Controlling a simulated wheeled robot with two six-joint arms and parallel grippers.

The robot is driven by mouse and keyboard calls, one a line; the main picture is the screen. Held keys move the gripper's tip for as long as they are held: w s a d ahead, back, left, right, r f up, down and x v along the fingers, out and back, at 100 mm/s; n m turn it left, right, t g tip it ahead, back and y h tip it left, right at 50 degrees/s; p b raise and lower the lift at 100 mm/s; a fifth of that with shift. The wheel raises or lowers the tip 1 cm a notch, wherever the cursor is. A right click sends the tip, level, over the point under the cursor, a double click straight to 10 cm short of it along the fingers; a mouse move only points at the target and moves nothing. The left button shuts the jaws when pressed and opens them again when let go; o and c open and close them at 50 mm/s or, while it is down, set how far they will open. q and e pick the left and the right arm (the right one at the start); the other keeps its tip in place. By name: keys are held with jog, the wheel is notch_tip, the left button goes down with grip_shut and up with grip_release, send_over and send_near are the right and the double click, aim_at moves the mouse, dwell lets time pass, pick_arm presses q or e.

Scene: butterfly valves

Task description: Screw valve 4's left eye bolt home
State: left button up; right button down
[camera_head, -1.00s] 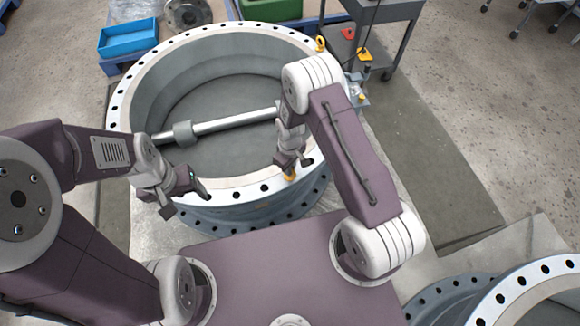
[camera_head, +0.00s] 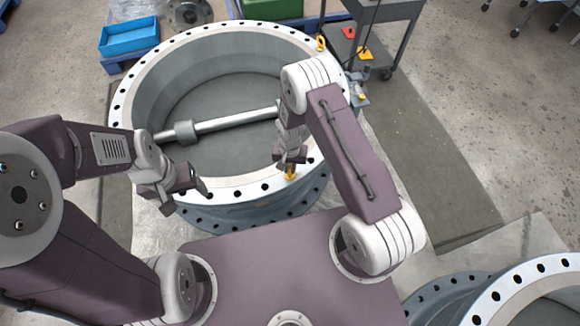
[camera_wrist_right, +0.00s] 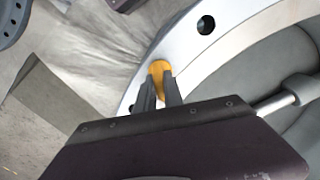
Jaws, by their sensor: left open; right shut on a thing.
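The big grey valve body with a pale drilled flange (camera_head: 247,180) lies flat in front of me. A yellow eye bolt (camera_head: 290,173) stands at its near rim. My right gripper (camera_head: 288,163) is over it, and the right wrist view shows the fingers (camera_wrist_right: 160,88) shut on the yellow eye bolt (camera_wrist_right: 161,69). Its thread and seating are hidden. A second yellow eye bolt (camera_head: 321,43) stands on the far right rim. My left gripper (camera_head: 186,195) is open and empty by the near left rim.
A shaft (camera_head: 222,123) crosses the valve's bore. A grey cart (camera_head: 385,15) stands behind right, with red and yellow pieces on its lower shelf. Another flanged ring (camera_head: 535,290) is at the lower right. A blue bin (camera_head: 128,38) is at the back left.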

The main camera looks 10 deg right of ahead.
jog(key=m, duration=0.5)
jog(key=shift+w+m, duration=0.1)
jog(key=shift+m, duration=0.2)
jog(key=shift+m+p, duration=0.35)
jog(key=shift+m, duration=1.75)
jog(key=c, duration=1.5)
grip_release()
jog(key=shift+o, duration=0.2)
notch_tip(320, 180, up, 9)
jog(key=shift+r+p, duration=0.1)
jog(key=shift+p, duration=0.5)
